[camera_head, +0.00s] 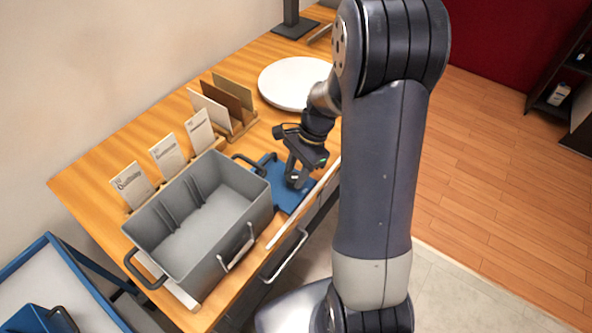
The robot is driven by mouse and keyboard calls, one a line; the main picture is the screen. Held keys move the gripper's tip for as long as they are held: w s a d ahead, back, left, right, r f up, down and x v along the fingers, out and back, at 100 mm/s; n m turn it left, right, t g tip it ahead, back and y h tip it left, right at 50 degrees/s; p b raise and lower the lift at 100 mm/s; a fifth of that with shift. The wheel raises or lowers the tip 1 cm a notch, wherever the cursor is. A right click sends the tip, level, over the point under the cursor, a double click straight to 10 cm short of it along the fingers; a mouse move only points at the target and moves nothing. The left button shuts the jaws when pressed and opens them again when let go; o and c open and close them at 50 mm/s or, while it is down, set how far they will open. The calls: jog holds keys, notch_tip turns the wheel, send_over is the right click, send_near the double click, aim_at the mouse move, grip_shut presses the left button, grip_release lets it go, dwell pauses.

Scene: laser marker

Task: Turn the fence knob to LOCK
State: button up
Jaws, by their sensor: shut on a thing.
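My gripper (296,180) points down over a blue plate (290,200) on the wooden table, just right of the grey bin. Its jaws are shut on a small dark thing at the plate, which fits the fence knob. The fingers cover most of it, so its shape and the way it points cannot be made out. No LOCK mark can be read in this view.
An empty grey bin (205,217) with black handles stands close on the left. Several label cards (167,155) stand in holders behind it. A round white disc (295,82) lies farther back. A drawer handle (285,256) sticks out at the table's front.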

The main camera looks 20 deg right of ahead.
jog(key=n, duration=0.2)
jog(key=n+g, duration=0.1)
jog(key=n, duration=0.1)
jog(key=shift+w+a+n+h+p, duration=0.1)
jog(key=shift+w+n+h+p, duration=0.1)
jog(key=shift+n+h+p, duration=0.15)
jog(key=n+g+h, duration=0.1)
jog(key=n, duration=0.2)
jog(key=shift+w+a+n, duration=0.1)
jog(key=shift+n, duration=0.25)
jog(key=n+h, duration=0.1)
jog(key=n, duration=0.1)
jog(key=n+g+h, duration=0.1)
jog(key=n, duration=0.1)
jog(key=shift+a, duration=0.15)
jog(key=shift+a+n+h, duration=0.15)
jog(key=shift+n+h, duration=0.6)
jog(key=shift+n, duration=1.65)
jog(key=o, duration=1)
jog(key=shift+c, duration=0.2)
jog(key=v, duration=1)
jog(key=shift+r+b, duration=0.3)
jog(key=shift+r, duration=0.1)
